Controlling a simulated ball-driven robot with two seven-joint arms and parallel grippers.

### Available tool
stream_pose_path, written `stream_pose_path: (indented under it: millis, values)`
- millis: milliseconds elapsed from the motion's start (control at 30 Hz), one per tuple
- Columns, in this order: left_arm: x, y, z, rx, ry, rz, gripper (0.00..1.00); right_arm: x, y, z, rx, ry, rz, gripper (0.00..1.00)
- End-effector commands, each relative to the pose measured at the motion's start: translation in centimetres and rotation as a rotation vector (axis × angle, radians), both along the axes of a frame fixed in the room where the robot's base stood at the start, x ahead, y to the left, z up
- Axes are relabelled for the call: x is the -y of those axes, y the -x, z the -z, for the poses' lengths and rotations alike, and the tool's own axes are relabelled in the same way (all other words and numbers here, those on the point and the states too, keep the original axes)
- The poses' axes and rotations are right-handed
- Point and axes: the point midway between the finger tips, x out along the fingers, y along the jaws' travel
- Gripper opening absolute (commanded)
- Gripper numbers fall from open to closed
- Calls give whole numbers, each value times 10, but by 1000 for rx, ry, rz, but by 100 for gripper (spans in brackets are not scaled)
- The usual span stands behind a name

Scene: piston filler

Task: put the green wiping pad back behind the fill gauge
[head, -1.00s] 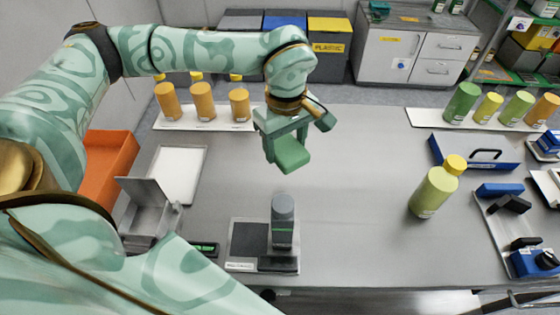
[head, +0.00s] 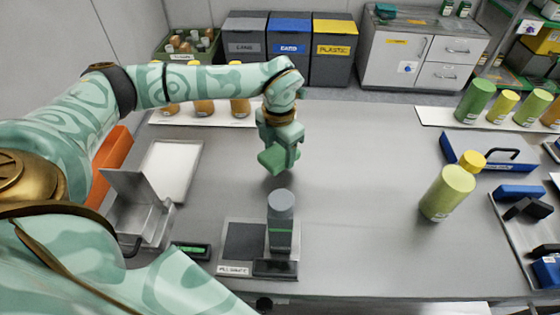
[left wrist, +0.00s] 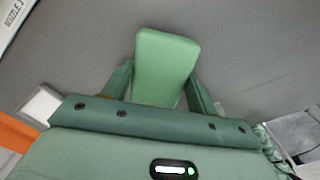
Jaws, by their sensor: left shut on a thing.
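The green wiping pad (head: 272,161) is a plain green block held in my left gripper (head: 280,150), above the middle of the table. In the left wrist view the pad (left wrist: 166,65) sits between the two fingers of the left gripper (left wrist: 161,92), which are shut on it. What looks like the fill gauge (head: 281,224) is a grey upright cylinder with a green band. My right gripper is not in view.
A metal box with a raised lid (head: 140,215) and a white tray (head: 172,170) are to the left. A small green-lit device (head: 190,250) lies left of the base. The table between is clear.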

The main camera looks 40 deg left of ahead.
Motion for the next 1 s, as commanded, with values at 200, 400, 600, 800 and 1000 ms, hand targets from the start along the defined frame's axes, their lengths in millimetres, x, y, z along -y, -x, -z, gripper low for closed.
stream_pose_path:
  millis: [200, 400, 600, 800, 1000]
  values:
    - [0, 1, 34, -4, -1, 2, 40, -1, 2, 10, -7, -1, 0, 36]
    - [0, 0, 36, 1, -1, 3, 40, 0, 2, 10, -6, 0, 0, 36]
    - [0, 0, 39, 0, 0, 3, 40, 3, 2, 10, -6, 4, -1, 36]
    - [0, 0, 38, 0, 0, 3, 80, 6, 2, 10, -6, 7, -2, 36]
    - [0, 0, 36, 0, -1, 3, 80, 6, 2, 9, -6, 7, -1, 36]
